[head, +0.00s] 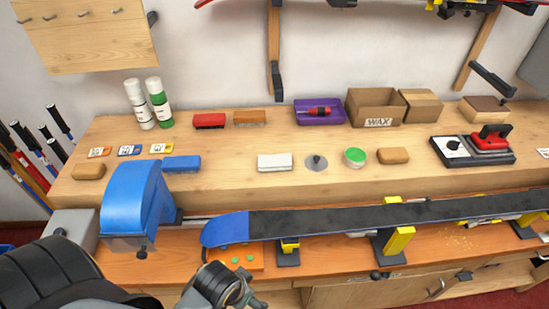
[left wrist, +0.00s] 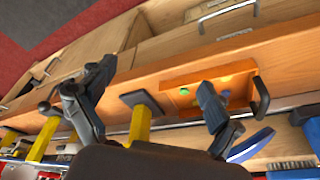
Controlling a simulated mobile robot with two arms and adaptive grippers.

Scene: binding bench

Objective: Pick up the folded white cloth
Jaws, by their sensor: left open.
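The folded white cloth (head: 274,161) lies flat on the raised wooden bench top, in the middle of the head view. My left gripper (head: 252,287) is at the bottom of the head view, low in front of the bench and well short of the cloth. In the left wrist view its two fingers stand wide apart with nothing between them (left wrist: 150,100). I cannot make out the cloth in the left wrist view. My right gripper is not in view.
A blue-tipped ski (head: 350,219) on yellow-topped supports (head: 398,240) lies between my left gripper and the cloth. A blue machine (head: 136,200) stands to the left. Beside the cloth are a grey disc (head: 317,162) and a blue block (head: 182,163), with bare wood between.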

